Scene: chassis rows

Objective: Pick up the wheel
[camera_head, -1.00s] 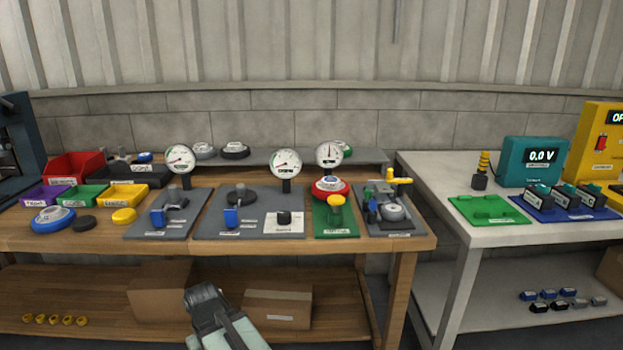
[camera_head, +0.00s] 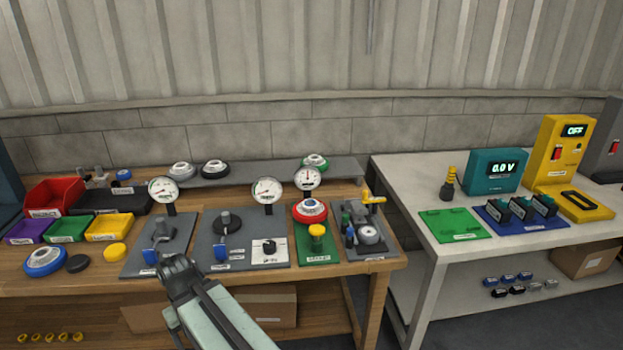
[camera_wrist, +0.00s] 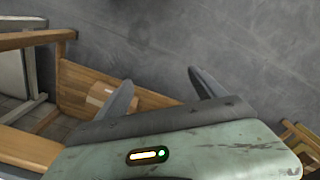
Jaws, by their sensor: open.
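Several round, wheel-like parts show in the head view; I cannot tell which one the task means. A blue-rimmed wheel (camera_head: 45,262) lies at the left front of the wooden bench. A red-rimmed wheel (camera_head: 310,211) sits on the green board. A grey wheel (camera_head: 181,169), a black wheel (camera_head: 215,167) and a green-rimmed wheel (camera_head: 315,161) rest on the back shelf. My gripper (camera_head: 174,266) is in front of the bench's front edge, apart from all of them. In the wrist view my gripper (camera_wrist: 158,82) has its two fingers spread, with nothing between them.
The wooden bench (camera_head: 100,283) holds red, purple, green and yellow bins (camera_head: 109,227) at left, and grey boards with gauges (camera_head: 163,190). A white table (camera_head: 450,256) at right holds a teal meter (camera_head: 492,171) and yellow unit (camera_head: 566,150). A cardboard box (camera_head: 262,306) sits below the bench.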

